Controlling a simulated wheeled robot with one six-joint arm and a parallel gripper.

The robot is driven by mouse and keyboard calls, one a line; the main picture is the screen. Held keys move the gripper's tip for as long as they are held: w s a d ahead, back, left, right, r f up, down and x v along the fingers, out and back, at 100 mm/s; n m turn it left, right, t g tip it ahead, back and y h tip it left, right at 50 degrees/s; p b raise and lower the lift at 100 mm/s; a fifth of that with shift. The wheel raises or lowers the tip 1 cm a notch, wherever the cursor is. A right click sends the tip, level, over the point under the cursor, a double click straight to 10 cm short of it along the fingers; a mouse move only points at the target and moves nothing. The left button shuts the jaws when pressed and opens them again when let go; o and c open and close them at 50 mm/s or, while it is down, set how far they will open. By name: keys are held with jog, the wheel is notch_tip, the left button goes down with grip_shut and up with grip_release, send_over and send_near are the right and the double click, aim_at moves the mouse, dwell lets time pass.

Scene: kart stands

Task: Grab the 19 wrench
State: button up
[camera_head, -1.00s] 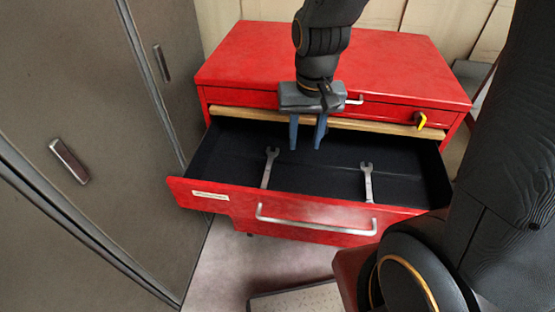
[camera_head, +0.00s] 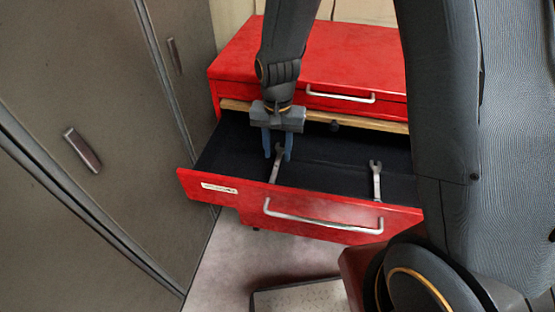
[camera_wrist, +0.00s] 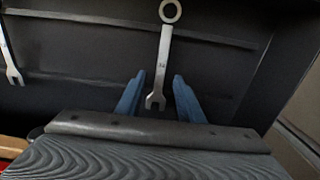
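Two grey wrenches lie in the open drawer (camera_head: 225,150). The left wrench (camera_head: 275,169) is under my gripper (camera_head: 277,156); the right wrench (camera_head: 376,182) lies apart near the drawer's front. In the wrist view, one wrench (camera_wrist: 162,58) lies between my open blue fingers (camera_wrist: 159,76), its open jaw toward me and its ring end away. I see no finger clearly touching it. The other wrench (camera_wrist: 8,52) shows partly at the left edge. A small mark on the nearer handle is too small to read, so I cannot tell which is the 19.
The drawer belongs to a red tool cabinet (camera_head: 335,60); its walls surround the wrenches. The drawer front has a silver handle (camera_head: 320,222). Grey lockers (camera_head: 90,80) stand close at the left. The dark drawer floor between the wrenches is clear.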

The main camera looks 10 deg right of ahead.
jog(key=shift+f, duration=0.95)
jog(key=shift+f, duration=0.2)
grip_shut()
